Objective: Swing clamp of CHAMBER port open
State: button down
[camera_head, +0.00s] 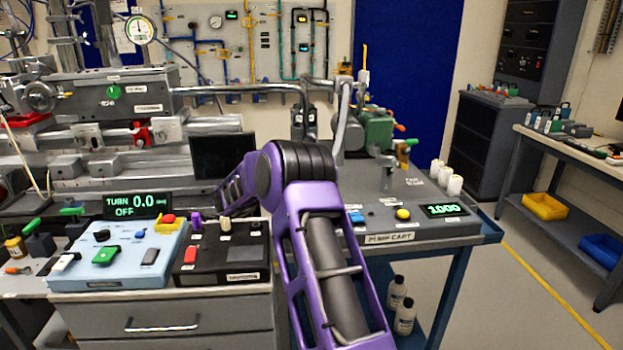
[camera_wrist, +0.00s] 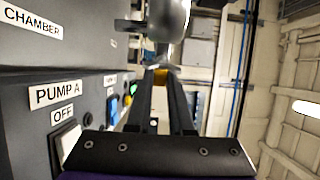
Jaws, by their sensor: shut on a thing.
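In the wrist view, the dark fingers of my gripper (camera_wrist: 161,95) reach away from the camera and are shut on a small yellow-orange piece (camera_wrist: 160,76) at their tips. It looks like part of the clamp, but most of it is hidden by the fingers. A shiny grey rounded metal part (camera_wrist: 168,20) is just beyond the fingertips. A white CHAMBER label (camera_wrist: 33,20) is on the dark panel at the upper left. In the head view, my purple arm hides my gripper, and I cannot make out the clamp there.
A PUMP A label (camera_wrist: 56,94) and a pale button (camera_wrist: 66,140) are close left of my gripper. In the head view, a blue-edged cart (camera_head: 470,236) carries a green pump (camera_head: 377,130) and a lit display (camera_head: 445,210). The right floor is clear.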

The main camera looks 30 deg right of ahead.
jog(key=shift+a, duration=0.1)
jog(key=c, duration=0.8)
grip_release()
jog(key=a, duration=1.7)
jog(key=shift+s+a, duration=0.2)
jog(key=shift+s, duration=0.05)
